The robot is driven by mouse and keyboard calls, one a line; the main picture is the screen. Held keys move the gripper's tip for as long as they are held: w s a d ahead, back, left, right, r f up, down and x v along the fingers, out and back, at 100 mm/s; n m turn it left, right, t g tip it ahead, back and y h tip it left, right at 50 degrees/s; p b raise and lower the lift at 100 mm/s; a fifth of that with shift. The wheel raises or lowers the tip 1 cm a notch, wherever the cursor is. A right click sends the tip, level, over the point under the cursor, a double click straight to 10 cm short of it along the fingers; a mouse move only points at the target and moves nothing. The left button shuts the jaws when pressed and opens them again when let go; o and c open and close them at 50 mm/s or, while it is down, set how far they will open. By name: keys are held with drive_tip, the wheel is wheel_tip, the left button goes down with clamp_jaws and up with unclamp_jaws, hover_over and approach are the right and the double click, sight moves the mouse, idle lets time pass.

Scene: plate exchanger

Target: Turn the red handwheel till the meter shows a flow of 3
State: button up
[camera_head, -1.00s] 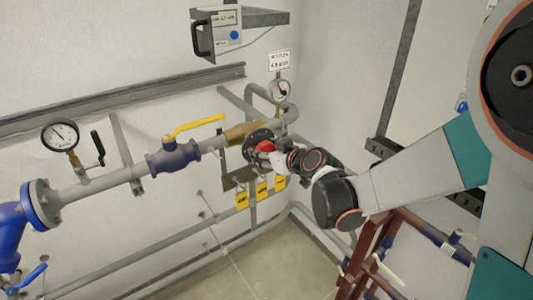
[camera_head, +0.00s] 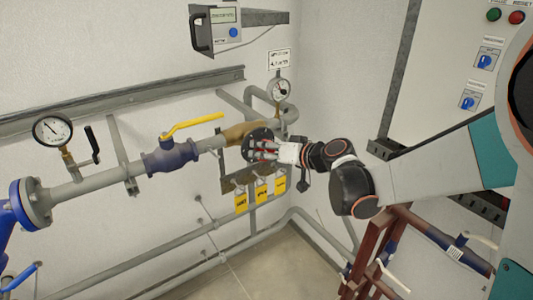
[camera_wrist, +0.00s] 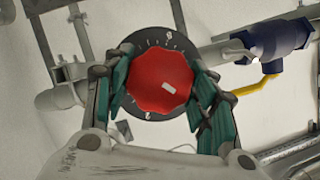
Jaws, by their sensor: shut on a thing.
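The red handwheel (camera_wrist: 161,82) has a scalloped rim and a small white mark. It sits on a dark round dial plate (camera_wrist: 140,42) with white ticks and numbers. In the wrist view my gripper (camera_wrist: 161,92) has its teal-padded fingers closed against both sides of the handwheel. In the head view my gripper (camera_head: 272,149) reaches it from the right and hides most of it. The meter (camera_head: 219,26) hangs on the wall above, with a small greenish display (camera_head: 223,16) and a blue knob. Its reading is too small to make out.
A pipe with a yellow-lever valve (camera_head: 172,157) and a pressure gauge (camera_head: 53,131) runs left of the handwheel. Another gauge (camera_head: 279,90) is above it. Yellow tags (camera_head: 261,193) hang below. A cabinet with switches (camera_head: 486,60) stands right.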

idle(0.4)
drive_tip(key=o, duration=1.1)
drive_tip(key=v, duration=1.2)
drive_tip(key=shift+f, duration=0.1)
